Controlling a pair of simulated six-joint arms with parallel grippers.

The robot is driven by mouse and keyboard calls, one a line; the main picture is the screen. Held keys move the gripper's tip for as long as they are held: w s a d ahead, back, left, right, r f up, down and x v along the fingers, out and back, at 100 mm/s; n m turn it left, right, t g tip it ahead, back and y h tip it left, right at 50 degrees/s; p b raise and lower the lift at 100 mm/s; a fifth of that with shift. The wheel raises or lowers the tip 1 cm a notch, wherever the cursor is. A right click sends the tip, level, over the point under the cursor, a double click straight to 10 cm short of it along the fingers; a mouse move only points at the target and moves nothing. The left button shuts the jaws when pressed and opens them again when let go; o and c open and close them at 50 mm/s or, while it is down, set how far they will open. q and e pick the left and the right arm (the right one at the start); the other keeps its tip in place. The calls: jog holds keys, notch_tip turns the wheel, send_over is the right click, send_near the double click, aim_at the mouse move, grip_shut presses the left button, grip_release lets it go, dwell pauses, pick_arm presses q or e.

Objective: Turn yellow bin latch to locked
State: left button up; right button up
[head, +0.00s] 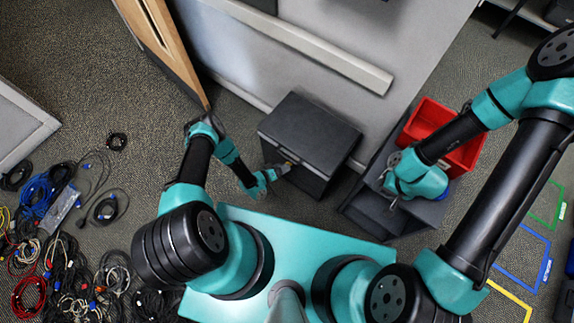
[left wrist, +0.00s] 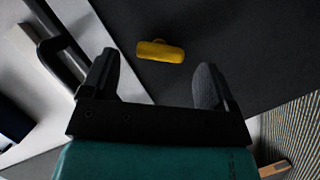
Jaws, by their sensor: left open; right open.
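The yellow latch (left wrist: 160,51) is on a dark grey face of the bin (left wrist: 235,30). In the left wrist view it lies nearly level across the picture, with a small raised bump on its upper edge. My left gripper (left wrist: 155,84) is open and empty, with the latch just beyond and between its fingertips, not gripped. In the head view the dark bin (head: 305,128) has its lid closed, and the latch (head: 289,163) is a small yellow spot at my left gripper (head: 283,170). My right gripper (head: 393,198) is open over another dark bin; its fingers are partly hidden.
A second dark bin (head: 361,209) and a red bin (head: 462,152) stand at the right. A white wall panel (head: 290,50) is behind. Tangled cables (head: 70,240) cover the floor at the left. Blue (head: 545,262) and yellow floor outlines lie at the right.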

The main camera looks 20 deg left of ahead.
pick_arm(q)
jog(key=shift+x, duration=1.6)
jog(key=shift+c, duration=0.5)
jog(key=c, duration=0.8)
jog(key=shift+m, duration=0.4)
jog(key=m+y, duration=0.2)
jog(key=m, duration=0.1)
jog(key=shift+r, duration=0.1)
jog(key=m+y, duration=0.2)
jog(key=m, duration=0.1)
jog(key=shift+d+m+t+y, duration=0.1)
jog(key=shift+m+t+y, duration=0.3)
